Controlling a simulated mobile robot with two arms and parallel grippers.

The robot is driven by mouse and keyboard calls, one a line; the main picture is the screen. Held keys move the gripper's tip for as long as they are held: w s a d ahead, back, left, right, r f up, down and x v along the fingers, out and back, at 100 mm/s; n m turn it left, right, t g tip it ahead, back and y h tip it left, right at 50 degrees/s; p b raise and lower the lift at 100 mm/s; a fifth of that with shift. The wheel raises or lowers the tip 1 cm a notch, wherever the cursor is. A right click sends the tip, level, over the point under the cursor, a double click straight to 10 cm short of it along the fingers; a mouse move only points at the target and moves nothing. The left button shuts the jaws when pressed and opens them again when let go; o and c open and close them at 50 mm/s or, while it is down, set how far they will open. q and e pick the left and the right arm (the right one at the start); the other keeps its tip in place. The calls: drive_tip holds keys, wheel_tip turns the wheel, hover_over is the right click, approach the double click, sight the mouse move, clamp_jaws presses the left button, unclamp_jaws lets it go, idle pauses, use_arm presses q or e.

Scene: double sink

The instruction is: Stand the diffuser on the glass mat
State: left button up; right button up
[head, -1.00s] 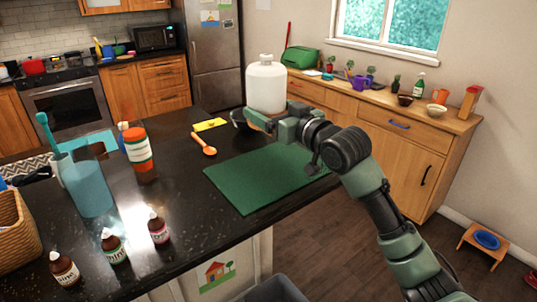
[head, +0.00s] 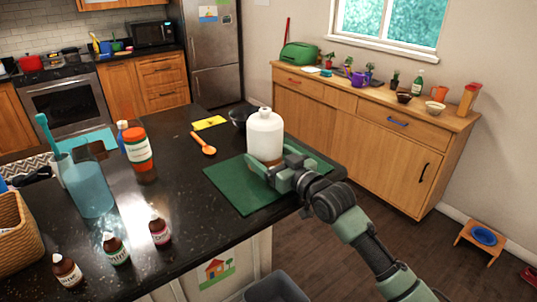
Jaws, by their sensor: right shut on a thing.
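The diffuser (head: 265,135) is a white bottle-shaped body with a short neck and a brownish lower part. It is upright over the green glass mat (head: 240,192), toward the mat's back middle. My right gripper (head: 270,172) comes in from the right and is shut on the diffuser's lower part. The gripper hides the diffuser's base, so I cannot tell whether it touches the mat. My left gripper is not in view.
An orange spoon (head: 203,145), a yellow card (head: 209,122) and a dark bowl (head: 238,118) lie behind the mat. An orange-and-white bottle (head: 138,148), a blue tumbler (head: 88,188) and small brown bottles (head: 115,250) stand at left. The mat's front left is bare.

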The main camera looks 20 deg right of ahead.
drive_tip(key=o, duration=1.8)
drive_tip(key=shift+r, duration=0.1)
drive_tip(key=shift+s, duration=0.25)
drive_tip(key=b+v, duration=0.2)
drive_tip(key=v, duration=0.8)
drive_tip(key=shift+s+d, duration=0.2)
drive_tip(key=shift+s, duration=0.05)
drive_tip(key=shift+s+d, duration=0.15)
drive_tip(key=shift+s, duration=0.35)
